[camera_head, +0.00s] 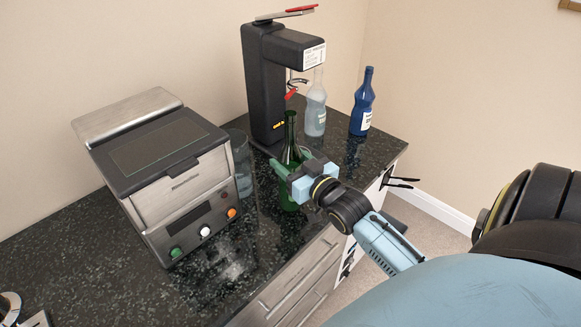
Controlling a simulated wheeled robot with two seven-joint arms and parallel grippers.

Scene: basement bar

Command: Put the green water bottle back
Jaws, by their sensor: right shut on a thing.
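The green bottle (290,131) stands upright at the front of the dark speckled counter, in front of the black tap machine. My right gripper (290,170) is shut on the green bottle around its body, reaching in from the right. The gripper and wrist hide part of the bottle's right side. Whether its base touches the counter, I cannot tell for sure. My left gripper is not in view.
A black machine (262,90) with a red lever stands behind the bottle. A clear bottle (316,105) and a blue bottle (363,103) stand to the right on the counter (232,262). A silver appliance (175,175) and a glass (241,165) are to the left.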

